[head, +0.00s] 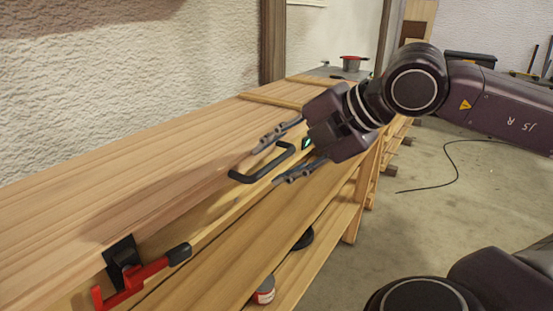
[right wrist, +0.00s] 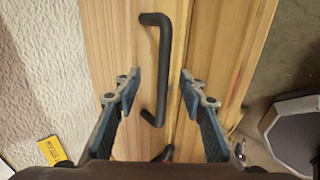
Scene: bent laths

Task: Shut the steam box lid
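The steam box is a long wooden box along the wall, with a pale plank lid (head: 110,205). A black bar handle (head: 245,178) is on its front side; it also shows in the right wrist view (right wrist: 164,60). A red toggle latch (head: 135,278) with a black grip sits at the near front. My right gripper (head: 282,158) is open at the handle, a finger on either side of it. In the right wrist view the handle lies between the spread fingers (right wrist: 158,88), with no clear contact. I cannot tell how far the lid stands open. My left gripper is out of view.
A textured white wall (head: 100,70) runs behind the box. A tin (head: 264,290) and a dark round object (head: 303,239) are on the shelf below. A red-topped pot (head: 352,63) stands beyond the far end. A black cable (head: 455,172) lies on the otherwise open floor at right.

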